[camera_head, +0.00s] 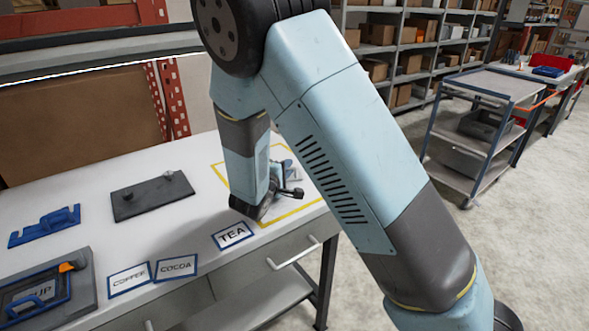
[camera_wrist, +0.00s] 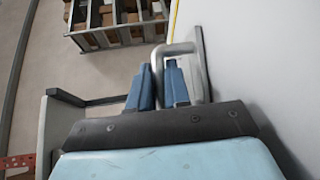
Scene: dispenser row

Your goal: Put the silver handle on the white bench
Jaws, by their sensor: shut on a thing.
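The silver handle (camera_wrist: 201,75), a grey loop, shows in the wrist view. One bar of it passes between the two blue fingers of my gripper (camera_wrist: 158,66), which is shut on it. The white bench (camera_head: 190,225) runs across the left half of the head view. Its pale surface also fills the right of the wrist view (camera_wrist: 265,60). In the head view my wrist is low over the bench's right end, near a yellow outline (camera_head: 292,212). My arm hides much of that area. I cannot tell whether the handle touches the bench.
Labels reading TEA (camera_head: 233,236), COCOA (camera_head: 176,267) and COFFEE (camera_head: 129,279) lie along the front edge. A dark plate (camera_head: 150,197), a blue handled piece (camera_head: 45,228) and a CUP panel (camera_head: 40,293) are farther left. A cart (camera_head: 490,110) stands on the floor at right.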

